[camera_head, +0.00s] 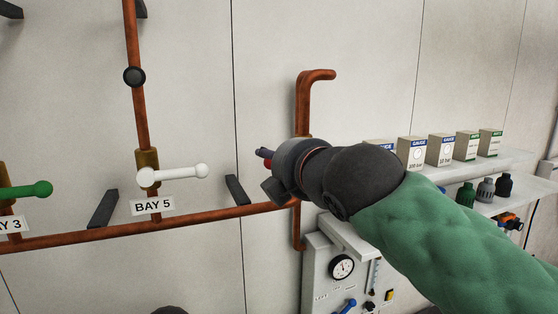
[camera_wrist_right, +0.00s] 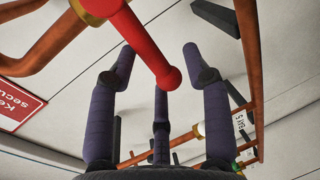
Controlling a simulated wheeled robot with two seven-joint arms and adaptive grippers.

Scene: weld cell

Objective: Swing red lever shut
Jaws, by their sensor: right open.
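In the right wrist view the red lever (camera_wrist_right: 143,42) runs from a brass valve body (camera_wrist_right: 98,6) at the top edge down to its rounded end. My right gripper (camera_wrist_right: 158,62) is open, with its dark fingers spread around the lever's end and not closed on it. I cannot tell whether any finger touches it. In the head view my right gripper (camera_head: 264,166) is by the wall at the copper pipes, and only a bit of red shows by its fingers. The gripper and arm hide the rest of the lever and its valve.
A white lever (camera_head: 180,173) above the BAY 5 sign (camera_head: 152,206) and a green lever (camera_head: 28,190) are to the left. Copper pipe (camera_head: 302,100) rises behind my gripper. A gauge panel (camera_head: 318,262) is below; a shelf (camera_head: 515,160) with boxes is right.

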